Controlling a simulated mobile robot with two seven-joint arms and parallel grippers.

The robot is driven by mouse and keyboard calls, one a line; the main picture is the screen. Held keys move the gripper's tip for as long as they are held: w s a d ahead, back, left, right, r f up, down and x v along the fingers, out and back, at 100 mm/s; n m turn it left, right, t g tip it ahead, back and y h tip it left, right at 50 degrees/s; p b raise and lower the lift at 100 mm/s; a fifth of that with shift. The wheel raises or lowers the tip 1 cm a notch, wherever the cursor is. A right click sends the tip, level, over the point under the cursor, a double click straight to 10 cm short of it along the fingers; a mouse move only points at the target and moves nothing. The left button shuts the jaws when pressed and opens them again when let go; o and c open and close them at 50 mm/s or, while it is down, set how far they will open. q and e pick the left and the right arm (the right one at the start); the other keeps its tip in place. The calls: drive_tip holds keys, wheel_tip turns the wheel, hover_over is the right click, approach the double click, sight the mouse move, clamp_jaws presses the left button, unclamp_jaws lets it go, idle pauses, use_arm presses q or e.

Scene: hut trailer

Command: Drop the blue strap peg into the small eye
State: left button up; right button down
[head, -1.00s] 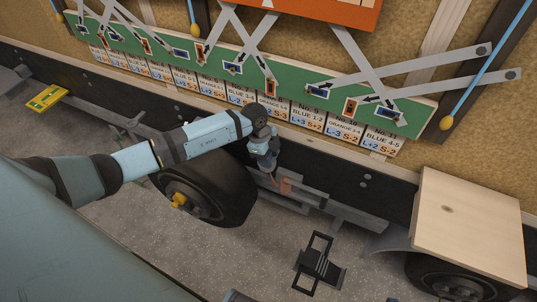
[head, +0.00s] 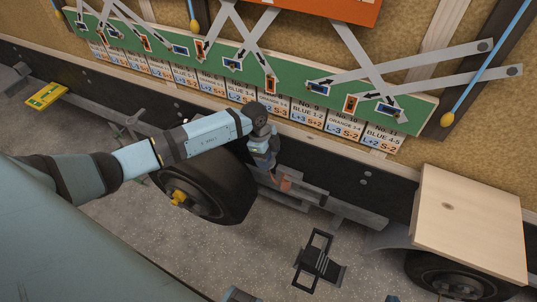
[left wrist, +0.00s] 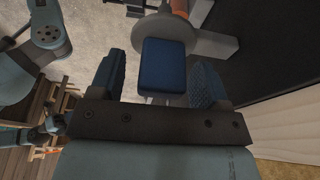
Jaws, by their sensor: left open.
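My left gripper (head: 273,172) reaches down beside the trailer's chassis rail, just right of the wheel. In the left wrist view its two ribbed blue fingers (left wrist: 156,80) stand apart. A dark blue block (left wrist: 165,65), which looks like the blue strap peg, sits between the fingers with gaps on both sides. Beyond it is a rounded grey metal plate (left wrist: 150,32); the block hides part of it. I cannot make out the small eye's opening. An orange piece (head: 285,184) hangs near the gripper and also shows at the top of the left wrist view (left wrist: 180,7).
A green board (head: 215,60) with strap diagrams and number cards runs along the wall. The wheel (head: 205,190) is close left of the gripper. A black step (head: 318,265) and a wooden box top (head: 470,220) are to the right. The grey floor between is open.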

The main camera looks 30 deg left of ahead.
use_arm(q)
drive_tip(key=v, duration=1.4)
drive_tip(key=shift+b, duration=0.35)
